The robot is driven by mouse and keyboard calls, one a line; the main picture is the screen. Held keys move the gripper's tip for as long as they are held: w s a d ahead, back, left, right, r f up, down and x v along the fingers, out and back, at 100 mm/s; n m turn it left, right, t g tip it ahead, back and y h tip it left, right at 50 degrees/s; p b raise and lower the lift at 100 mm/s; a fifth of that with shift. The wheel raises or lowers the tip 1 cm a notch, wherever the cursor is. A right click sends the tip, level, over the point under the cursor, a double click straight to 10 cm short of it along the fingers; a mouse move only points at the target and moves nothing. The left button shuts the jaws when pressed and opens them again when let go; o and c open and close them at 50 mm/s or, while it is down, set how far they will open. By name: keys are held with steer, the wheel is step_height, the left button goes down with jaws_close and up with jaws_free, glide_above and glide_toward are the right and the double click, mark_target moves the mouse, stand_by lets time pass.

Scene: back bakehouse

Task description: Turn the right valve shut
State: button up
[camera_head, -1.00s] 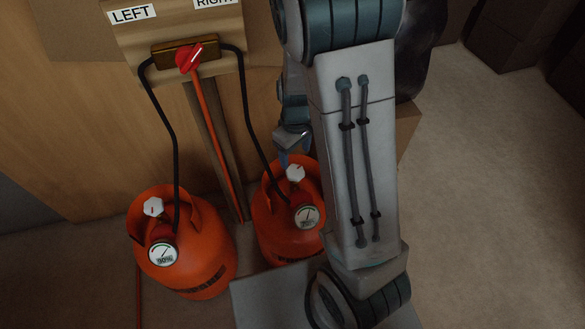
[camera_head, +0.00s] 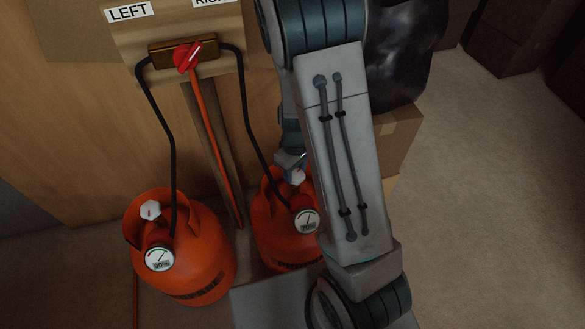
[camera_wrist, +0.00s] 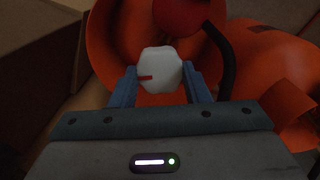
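The right valve is a white faceted knob (camera_head: 296,176) on top of the right orange gas bottle (camera_head: 275,232). In the wrist view the knob (camera_wrist: 162,70) has a red mark on its left side. My gripper (camera_wrist: 160,72) has one blue finger on either side of the knob, with what look like narrow gaps, so it appears open around it. In the head view my gripper (camera_head: 290,160) is right at the knob, partly hidden by my arm. The left bottle (camera_head: 195,255) has its own white knob (camera_head: 150,210).
A red changeover lever (camera_head: 187,57) sits on a brass block below the LEFT label (camera_head: 128,12). Black hoses run down to both bottles, each with a round gauge.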

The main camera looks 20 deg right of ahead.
steer(key=shift+a, duration=0.2)
steer(key=shift+d, duration=0.1)
steer(key=shift+r+m+p, duration=0.1)
steer(key=shift+m+p, duration=0.3)
steer(key=shift+m, duration=0.7)
steer(key=m+p, duration=0.1)
steer(key=m, duration=0.3)
steer(key=shift+m, duration=0.3)
steer(key=m+p, duration=0.3)
steer(key=m, duration=0.4)
steer(key=m+p, duration=0.2)
steer(key=m, duration=0.3)
steer(key=shift+m, duration=0.3)
steer(key=m+p, duration=0.2)
steer(key=m, duration=0.2)
steer(key=shift+m, duration=0.4)
